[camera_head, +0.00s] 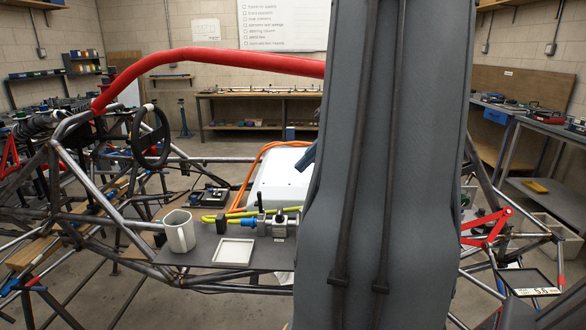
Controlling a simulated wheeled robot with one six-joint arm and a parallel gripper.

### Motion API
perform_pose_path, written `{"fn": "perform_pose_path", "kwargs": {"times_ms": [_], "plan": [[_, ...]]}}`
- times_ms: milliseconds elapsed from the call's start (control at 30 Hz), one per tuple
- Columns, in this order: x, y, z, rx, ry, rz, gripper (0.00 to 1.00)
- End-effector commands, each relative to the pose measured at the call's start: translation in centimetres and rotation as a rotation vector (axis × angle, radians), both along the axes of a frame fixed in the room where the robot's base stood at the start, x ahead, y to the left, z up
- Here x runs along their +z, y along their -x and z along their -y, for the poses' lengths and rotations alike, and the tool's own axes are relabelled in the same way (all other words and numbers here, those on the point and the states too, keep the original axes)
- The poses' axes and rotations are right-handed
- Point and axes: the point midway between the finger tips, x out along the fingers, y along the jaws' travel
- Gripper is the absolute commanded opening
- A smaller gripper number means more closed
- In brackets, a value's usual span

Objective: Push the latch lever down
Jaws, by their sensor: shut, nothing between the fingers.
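A small dark latch lever (260,202) stands about upright on a metal and black latch block (279,224) in the camera_head view. The block sits at the back right of a grey shelf (199,250) on the tube chassis. A blue connector (248,223) with a yellow-green cable lies just left of the block. I cannot make out my gripper. A tall grey form with two dark straps (410,130) hides much of the right half of the view. A dark blue piece (308,157) juts from behind its left edge; I cannot tell what it is.
A pale mug (179,231) and a white square tray (234,251) stand on the shelf, left of the latch. A white box (282,178) with an orange cable is behind it. A red tube (210,55) arches above. A steering wheel (150,137) is at left.

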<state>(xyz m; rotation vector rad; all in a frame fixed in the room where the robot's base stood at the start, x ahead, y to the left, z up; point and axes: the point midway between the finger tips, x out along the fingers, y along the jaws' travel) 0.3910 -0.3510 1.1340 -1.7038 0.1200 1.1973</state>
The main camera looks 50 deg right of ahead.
Motion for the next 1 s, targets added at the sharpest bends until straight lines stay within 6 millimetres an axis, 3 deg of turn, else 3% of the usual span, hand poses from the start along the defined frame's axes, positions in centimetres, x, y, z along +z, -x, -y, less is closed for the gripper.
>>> {"fn": "perform_pose_path", "kwargs": {"times_ms": [433,700,1000], "plan": [[-6.4,-4.2,-3.8,0.002,-0.004,-0.003,0.00],[-7.0,-6.7,-5.9,0.001,0.000,-0.002,0.00],[-7.2,-7.2,-6.3,-0.001,-0.001,-0.002,0.00]]}}
